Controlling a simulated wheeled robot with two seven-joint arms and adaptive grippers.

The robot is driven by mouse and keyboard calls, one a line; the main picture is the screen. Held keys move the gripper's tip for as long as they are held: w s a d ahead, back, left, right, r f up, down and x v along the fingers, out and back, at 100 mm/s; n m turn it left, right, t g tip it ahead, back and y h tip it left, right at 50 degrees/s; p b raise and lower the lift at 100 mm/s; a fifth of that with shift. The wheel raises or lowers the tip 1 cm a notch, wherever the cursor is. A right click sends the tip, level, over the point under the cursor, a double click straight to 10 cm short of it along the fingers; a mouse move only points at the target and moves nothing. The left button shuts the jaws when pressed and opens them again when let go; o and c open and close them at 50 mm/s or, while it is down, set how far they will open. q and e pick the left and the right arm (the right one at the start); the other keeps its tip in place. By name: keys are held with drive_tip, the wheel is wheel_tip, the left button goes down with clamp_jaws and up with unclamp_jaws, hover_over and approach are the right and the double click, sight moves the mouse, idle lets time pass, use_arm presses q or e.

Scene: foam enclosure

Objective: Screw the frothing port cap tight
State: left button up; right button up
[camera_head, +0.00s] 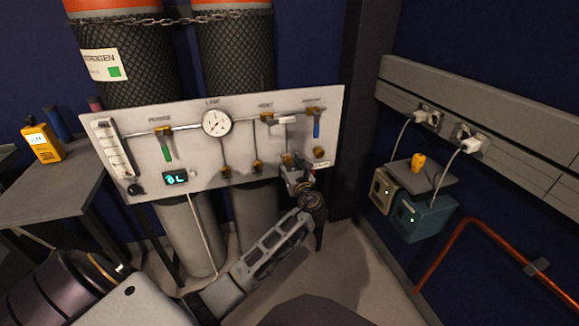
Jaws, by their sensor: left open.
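A pale valve panel (190,152) stands in front of two mesh-wrapped cylinders. Near its lower right corner a small brass fitting (289,159) sticks out, and a separate brass piece (319,152) sits to its right. I cannot tell for sure which one is the frothing port cap, or how tight it is. My left gripper (295,174) is open, just below and in front of the brass fitting. It hides part of the panel's lower edge. I cannot tell whether its fingers touch the fitting. My right gripper is not in view.
The panel also carries a round gauge (217,122), a green-handled valve (166,145), a blue-handled valve (315,124) and a lit display (175,178). A grey table (50,190) with a yellow meter (42,143) stands left. A teal box (425,218) and a copper pipe (490,237) are right.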

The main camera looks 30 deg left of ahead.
use_arm(q)
drive_tip(key=shift+w+a, duration=0.2)
drive_tip(key=shift+a, duration=0.05)
drive_tip(key=c, duration=1)
drive_tip(key=shift+c, duration=0.2)
